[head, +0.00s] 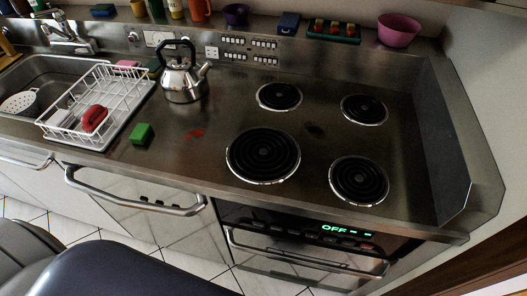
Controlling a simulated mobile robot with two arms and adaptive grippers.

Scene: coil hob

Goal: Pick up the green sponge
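The green sponge (142,134) is a small bright green block on the steel counter. It lies just right of the white dish rack's tray, near the counter's front edge, with bare counter to its right. No gripper shows in the head view. A dark rounded shape at the bottom left could be part of my own body.
The white wire dish rack (120,92) holds a red item (94,118). A steel kettle (182,82) stands behind the sponge. Red stains (195,133) mark the counter. Coil burners (263,155) lie to the right. A drawer handle (135,203) juts out below the counter.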

